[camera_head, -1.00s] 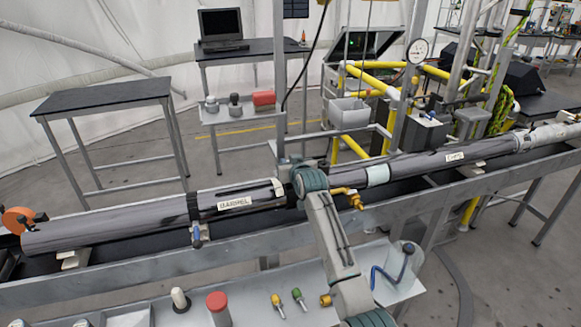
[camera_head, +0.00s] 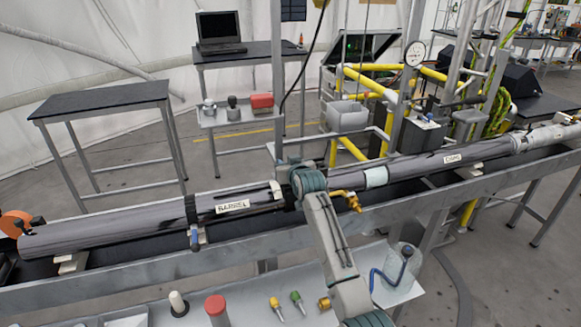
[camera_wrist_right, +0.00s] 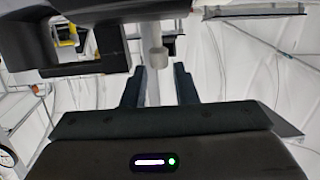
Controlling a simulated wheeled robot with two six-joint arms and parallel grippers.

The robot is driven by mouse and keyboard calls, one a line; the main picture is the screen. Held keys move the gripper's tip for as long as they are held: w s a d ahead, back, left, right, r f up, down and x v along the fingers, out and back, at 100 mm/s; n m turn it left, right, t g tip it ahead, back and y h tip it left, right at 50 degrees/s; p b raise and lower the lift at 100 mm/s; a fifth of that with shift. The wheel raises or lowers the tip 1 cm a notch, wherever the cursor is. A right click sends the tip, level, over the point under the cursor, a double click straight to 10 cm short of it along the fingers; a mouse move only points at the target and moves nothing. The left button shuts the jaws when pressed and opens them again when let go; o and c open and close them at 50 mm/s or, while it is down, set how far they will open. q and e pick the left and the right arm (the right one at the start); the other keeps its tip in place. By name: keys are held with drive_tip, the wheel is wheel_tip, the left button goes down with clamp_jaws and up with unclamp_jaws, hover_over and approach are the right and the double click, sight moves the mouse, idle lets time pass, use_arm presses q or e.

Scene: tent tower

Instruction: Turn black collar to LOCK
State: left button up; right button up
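A long grey barrel (camera_head: 110,222) with a BARREL label lies along a rail. A dark band, which looks like the black collar (camera_head: 291,197), sits at its right end, partly hidden by my right wrist. My right gripper (camera_head: 287,168) is at this joint, and its fingers are hard to make out there. In the right wrist view the two dark fingers of my right gripper (camera_wrist_right: 158,82) stand apart. A pale grey post (camera_wrist_right: 155,62) shows between them; I cannot tell whether it touches them. A black bracket-like part (camera_wrist_right: 75,55) is at the upper left. The LOCK mark is not readable. My left gripper is out of view.
A brass valve (camera_head: 352,198) juts from the pipe right of my wrist. An upright grey post (camera_head: 277,90) stands behind the joint. A front shelf (camera_head: 245,312) holds several small fittings and a red-capped cylinder (camera_head: 216,308). Yellow pipework (camera_head: 365,80) stands behind.

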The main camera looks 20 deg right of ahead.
drive_tip(key=b+v, duration=0.2)
drive_tip(key=v, duration=0.8)
drive_tip(key=shift+s+b, duration=0.2)
drive_tip(key=shift+b, duration=0.15)
